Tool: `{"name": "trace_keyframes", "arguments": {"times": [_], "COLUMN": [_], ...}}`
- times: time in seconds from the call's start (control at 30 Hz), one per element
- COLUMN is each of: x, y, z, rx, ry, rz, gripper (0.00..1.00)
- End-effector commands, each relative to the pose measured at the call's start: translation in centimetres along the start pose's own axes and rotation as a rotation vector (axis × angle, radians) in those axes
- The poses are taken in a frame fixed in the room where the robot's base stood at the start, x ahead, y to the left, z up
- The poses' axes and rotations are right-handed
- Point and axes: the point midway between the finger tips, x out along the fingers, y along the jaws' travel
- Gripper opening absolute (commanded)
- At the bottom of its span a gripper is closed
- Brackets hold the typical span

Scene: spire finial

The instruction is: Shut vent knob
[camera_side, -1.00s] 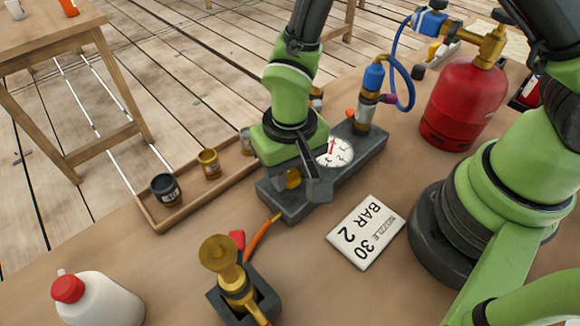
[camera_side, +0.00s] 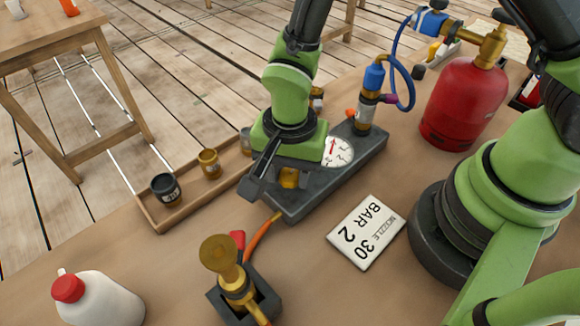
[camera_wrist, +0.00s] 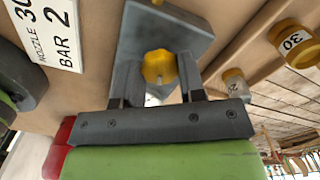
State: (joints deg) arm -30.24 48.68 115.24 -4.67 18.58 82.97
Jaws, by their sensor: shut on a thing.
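The yellow vent knob (camera_side: 289,178) sits at the front end of the dark grey block (camera_side: 312,199). In the wrist view the lobed knob (camera_wrist: 158,66) shows between the two grey fingers. My gripper (camera_wrist: 160,74) is shut on it, one finger on each side. In the side view my gripper (camera_side: 278,182) is low over the block's front end, its grey jaw body slanting toward the lower left and covering part of the knob. A white gauge (camera_side: 338,151) with a red needle stands on the block beside my wrist.
A wooden tray (camera_side: 190,215) with small pots runs along the left. A card reading "30 BAR 2" (camera_side: 366,232) lies to the right. A red gas bottle (camera_side: 463,105) stands behind. A brass nozzle in a holder (camera_side: 238,285) and a white bottle (camera_side: 100,300) are in front.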

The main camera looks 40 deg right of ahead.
Motion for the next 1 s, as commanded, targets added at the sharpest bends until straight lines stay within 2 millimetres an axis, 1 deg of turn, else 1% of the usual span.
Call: {"name": "trace_keyframes", "arguments": {"times": [0.2,0.4,0.7,1.0], "x": [-0.04,-0.04,-0.04,-0.04], "y": [-0.02,-0.03,-0.02,-0.02], "z": [-0.03,-0.03,-0.04,-0.04], "rx": [0.158,0.258,0.321,0.327], "ry": [0.0,0.0,0.0,0.0], "rz": [0.0,0.0,0.0,0.0], "gripper": [0.13,0.13,0.13,0.13]}}
